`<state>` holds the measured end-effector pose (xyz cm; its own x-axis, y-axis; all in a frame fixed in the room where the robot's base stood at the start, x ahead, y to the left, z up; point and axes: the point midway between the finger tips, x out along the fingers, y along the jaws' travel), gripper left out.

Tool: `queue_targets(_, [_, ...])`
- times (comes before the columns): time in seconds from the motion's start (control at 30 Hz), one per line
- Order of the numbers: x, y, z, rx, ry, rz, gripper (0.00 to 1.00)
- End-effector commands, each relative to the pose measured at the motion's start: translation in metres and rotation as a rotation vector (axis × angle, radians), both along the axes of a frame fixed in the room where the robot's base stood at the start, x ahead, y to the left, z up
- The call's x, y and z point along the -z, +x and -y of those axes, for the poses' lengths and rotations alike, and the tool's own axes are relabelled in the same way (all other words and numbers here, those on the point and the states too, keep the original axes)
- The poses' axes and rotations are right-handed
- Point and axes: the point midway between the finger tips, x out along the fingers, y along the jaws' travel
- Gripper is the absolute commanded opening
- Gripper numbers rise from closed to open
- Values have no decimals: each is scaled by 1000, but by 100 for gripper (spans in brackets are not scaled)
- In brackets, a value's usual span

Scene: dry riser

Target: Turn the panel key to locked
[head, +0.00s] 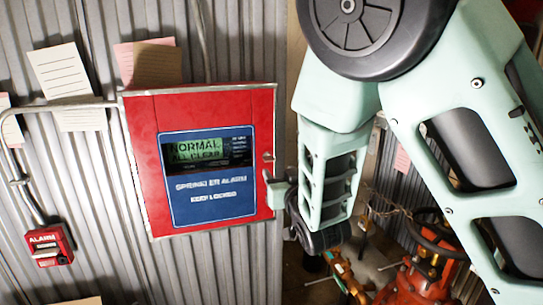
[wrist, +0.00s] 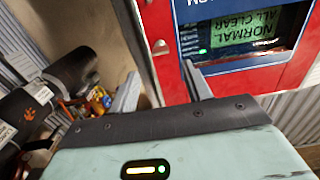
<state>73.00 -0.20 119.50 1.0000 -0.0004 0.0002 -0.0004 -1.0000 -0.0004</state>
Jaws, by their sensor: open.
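The red sprinkler alarm panel (head: 143,170) hangs on the corrugated wall in the head view, with a blue label plate and a lit display reading "NORMAL ALL CLEAR". A small silver key or lock (head: 268,157) sits on its right side. My gripper (head: 277,186) is just below it at the panel's right edge. In the wrist view the panel (wrist: 172,75) shows upside down. The small silver key (wrist: 159,47) lies ahead of the opening between my two grey fingers (wrist: 160,82). The gripper is open, with nothing visible between the fingers. I cannot tell the key's exact turn.
A red alarm box (head: 48,246) is on the wall at lower left, with a conduit (head: 60,107) above it. Papers (head: 70,75) are pinned to the wall. Red valve equipment (head: 425,270) stands low at the right, behind my arm.

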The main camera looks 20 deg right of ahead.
Motion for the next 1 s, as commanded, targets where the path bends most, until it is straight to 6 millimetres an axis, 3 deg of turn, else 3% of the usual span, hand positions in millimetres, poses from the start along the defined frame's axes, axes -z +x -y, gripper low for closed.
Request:
queue_targets(0.2, [-1,44,0,0,-2,1,49])
queue_targets(0.4, [0,69,0,1,-1,-1,49])
queue_targets(0.8, [0,77,0,0,0,-1,49])
queue_targets(0.83, [0,77,0,0,0,-1,46])
queue_targets(1.0, [0,77,0,0,0,-1,4])
